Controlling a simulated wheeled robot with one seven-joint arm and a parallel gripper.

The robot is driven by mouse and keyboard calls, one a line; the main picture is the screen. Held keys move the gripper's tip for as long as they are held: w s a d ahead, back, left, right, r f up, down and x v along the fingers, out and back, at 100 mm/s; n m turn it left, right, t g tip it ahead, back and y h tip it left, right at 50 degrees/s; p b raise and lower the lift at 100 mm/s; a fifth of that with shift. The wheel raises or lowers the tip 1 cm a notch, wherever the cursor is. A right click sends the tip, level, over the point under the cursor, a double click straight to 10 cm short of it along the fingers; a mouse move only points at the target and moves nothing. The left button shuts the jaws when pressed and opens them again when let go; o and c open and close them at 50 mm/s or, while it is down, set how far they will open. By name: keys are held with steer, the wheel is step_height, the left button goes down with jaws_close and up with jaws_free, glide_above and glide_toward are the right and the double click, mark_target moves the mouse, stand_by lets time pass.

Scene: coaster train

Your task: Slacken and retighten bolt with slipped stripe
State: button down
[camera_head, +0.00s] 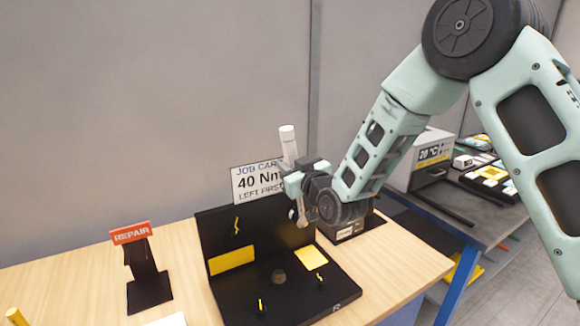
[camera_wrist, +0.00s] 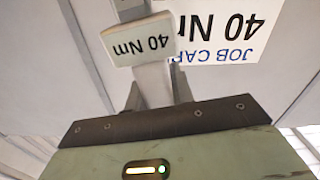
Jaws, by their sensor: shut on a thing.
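My gripper (camera_head: 300,180) is shut on a pale grey torque wrench (camera_head: 288,142) with a 40 Nm label, held nearly upright above the black fixture's back right; its label faces the wrist view (camera_wrist: 143,40). The wrench's lower end (camera_head: 302,214) hangs clear of the bolts. The black fixture (camera_head: 335,312) has an upright back plate and a flat base. Small dark bolts with yellow stripes show at the base's front left (camera_head: 261,306) and right (camera_head: 320,281). A crooked yellow stripe (camera_head: 236,228) shows on the back plate. I cannot tell for certain which stripe has slipped.
A job card (camera_head: 257,182) reads 40 Nm, left first, behind the fixture. A red REPAIR sign (camera_head: 130,232) on a black stand is at left. A grey box marked 20 °C (camera_head: 433,153) stands on the right bench. The wooden table (camera_head: 80,280) has free room between sign and fixture.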

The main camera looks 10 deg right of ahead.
steer(key=shift+w+r, duration=0.15)
steer(key=shift+w, duration=0.1)
steer(key=shift+s+a+n+b, duration=0.15)
steer(key=shift+a+n+b, duration=0.15)
steer(key=shift+a+b, duration=0.3)
stand_by(0.3)
steer(key=shift+d, duration=0.1)
steer(key=shift+d, duration=0.4)
steer(key=shift+b, duration=0.3)
steer(key=shift+b+v, duration=0.95)
steer(key=shift+v, duration=1.15)
steer(key=shift+d+r+p, duration=0.1)
steer(key=shift+p, duration=0.35)
